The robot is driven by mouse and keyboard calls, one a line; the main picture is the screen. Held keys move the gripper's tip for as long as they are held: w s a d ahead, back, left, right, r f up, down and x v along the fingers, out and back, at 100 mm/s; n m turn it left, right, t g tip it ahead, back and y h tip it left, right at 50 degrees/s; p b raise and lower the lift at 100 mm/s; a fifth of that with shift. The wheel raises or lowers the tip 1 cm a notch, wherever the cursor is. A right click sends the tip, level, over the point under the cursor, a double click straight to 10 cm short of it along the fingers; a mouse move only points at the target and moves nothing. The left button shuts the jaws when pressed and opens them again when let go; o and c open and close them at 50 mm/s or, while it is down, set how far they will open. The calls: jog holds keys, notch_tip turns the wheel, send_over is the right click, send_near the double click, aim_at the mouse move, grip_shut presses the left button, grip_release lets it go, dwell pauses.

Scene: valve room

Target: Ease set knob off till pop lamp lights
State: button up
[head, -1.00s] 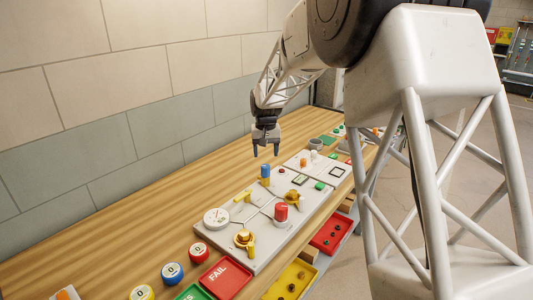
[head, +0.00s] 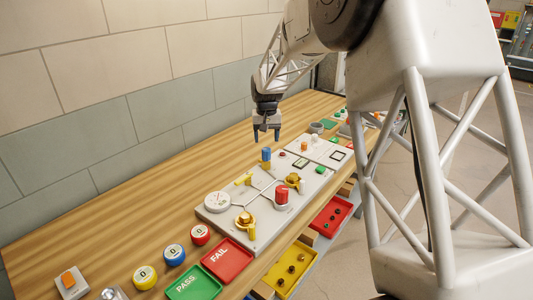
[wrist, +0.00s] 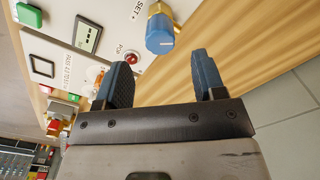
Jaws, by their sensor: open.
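The set knob (head: 266,154) is an upright blue cylinder on a brass-coloured stem at the back edge of the pale valve panel. In the wrist view the knob (wrist: 160,36) has a white mark and stands by the "SET+" lettering. The pop lamp (wrist: 132,57) is a small red dome labelled "POP" beside it; I cannot tell whether it is lit. It also shows as a small reddish spot in the head view (head: 282,153). My gripper (head: 266,138) points down just above the knob, open and empty. In the wrist view its blue fingertips (wrist: 161,62) are apart, with the knob beyond the gap.
The panel also carries a round white gauge (head: 217,201), a red knob (head: 282,195) and yellow valve handles (head: 245,220). FAIL (head: 227,259) and PASS (head: 194,284) trays lie in front. The wooden bench behind the panel is clear up to the wall.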

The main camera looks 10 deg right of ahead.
aim_at(266, 149)
jog(key=shift+f, duration=3.45)
jog(key=c, duration=0.9)
